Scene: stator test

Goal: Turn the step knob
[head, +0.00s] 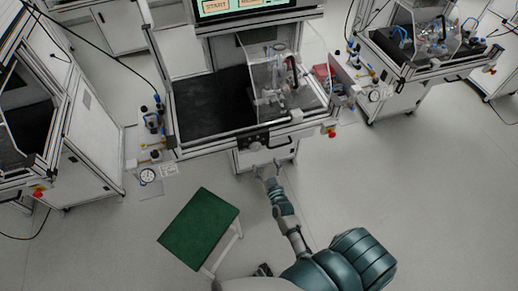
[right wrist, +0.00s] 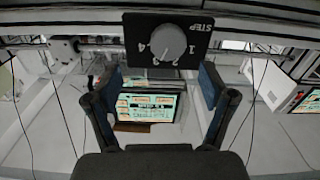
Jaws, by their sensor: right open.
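The step knob (right wrist: 168,42) is a round light-grey dial on a black plate (right wrist: 192,20) marked STEP with several numbers, which appear inverted in the right wrist view. Its exact setting is too small to tell. In the head view, the plate sits on the front edge of the middle workstation (head: 253,142). My right gripper (head: 268,170) is just in front of and below that edge. In the right wrist view, its two fingers (right wrist: 157,85) are spread wide and empty, with the knob beyond them, apart from both. My left gripper is not in view.
A screen (head: 240,5) with a START button stands at the back of the workstation. A clear guard (head: 272,85) covers apparatus on its right side. A green-topped stool (head: 200,228) stands on the floor at front left. Other workstations stand left and right.

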